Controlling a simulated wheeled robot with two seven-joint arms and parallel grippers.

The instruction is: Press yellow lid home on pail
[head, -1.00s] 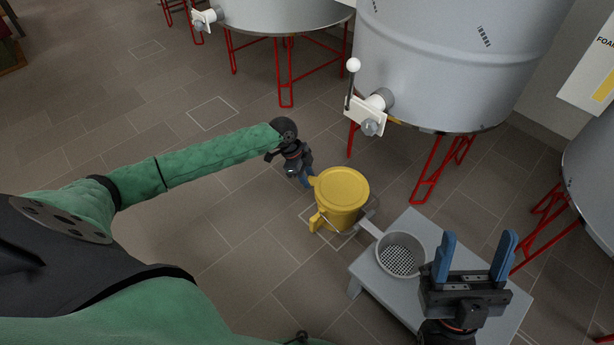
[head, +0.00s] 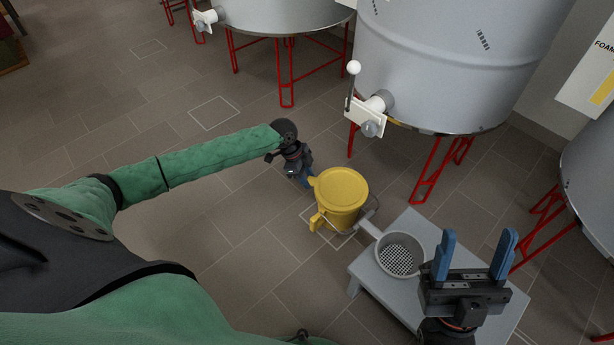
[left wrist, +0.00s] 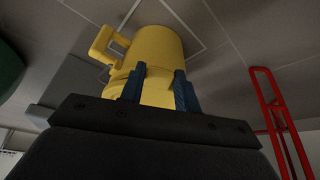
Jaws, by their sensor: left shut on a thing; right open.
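The yellow lid (head: 342,186) lies over the mouth of the yellow pail (head: 341,218), with a tab pointing left. It looks roughly level; I cannot tell whether it is fully seated. The pail stands upright on the floor, its handle to the front left. My left gripper (head: 309,180) is at the lid's left edge, shut on its tab; the hold is partly hidden. In the left wrist view, the fingers (left wrist: 160,88) overlap the yellow body (left wrist: 157,52) of the pail and lid. My right gripper (head: 474,256) is open and empty, above the grey stand.
A grey strainer (head: 402,257) sits on the low grey stand (head: 372,280), its handle reaching close to the pail. A large grey tank (head: 450,60) on red legs, with a valve (head: 372,113), stands behind the pail. The floor left of the pail is clear.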

